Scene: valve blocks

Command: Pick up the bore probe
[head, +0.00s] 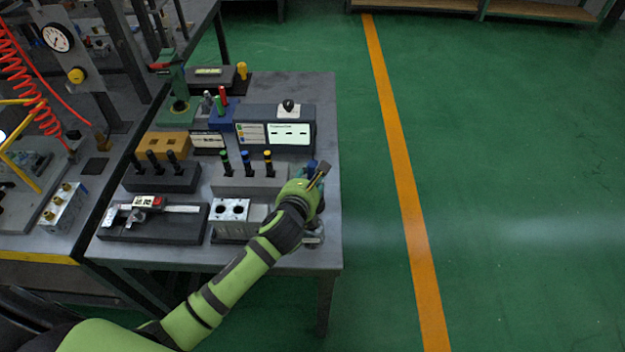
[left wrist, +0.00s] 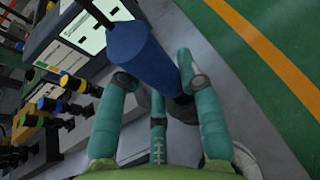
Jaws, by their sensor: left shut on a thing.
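My left gripper (head: 313,188) is over the right side of the table, shut on a blue-bodied tool that looks like the bore probe (head: 312,167). In the left wrist view, the fingers of the gripper (left wrist: 157,82) close around the lower part of the blue tapered body of the bore probe (left wrist: 138,50). A thin dark rod shows at its upper left. The probe's lower end is hidden by the fingers, so I cannot tell whether it touches anything below. My right gripper is not in view.
A metal block with two bores (head: 232,209) stands left of my gripper. Behind it is a grey rack (head: 240,186) of banded plug gauges. A caliper (head: 160,207) lies on a dark tray. A display unit (head: 277,116) stands behind. The green floor at right is clear.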

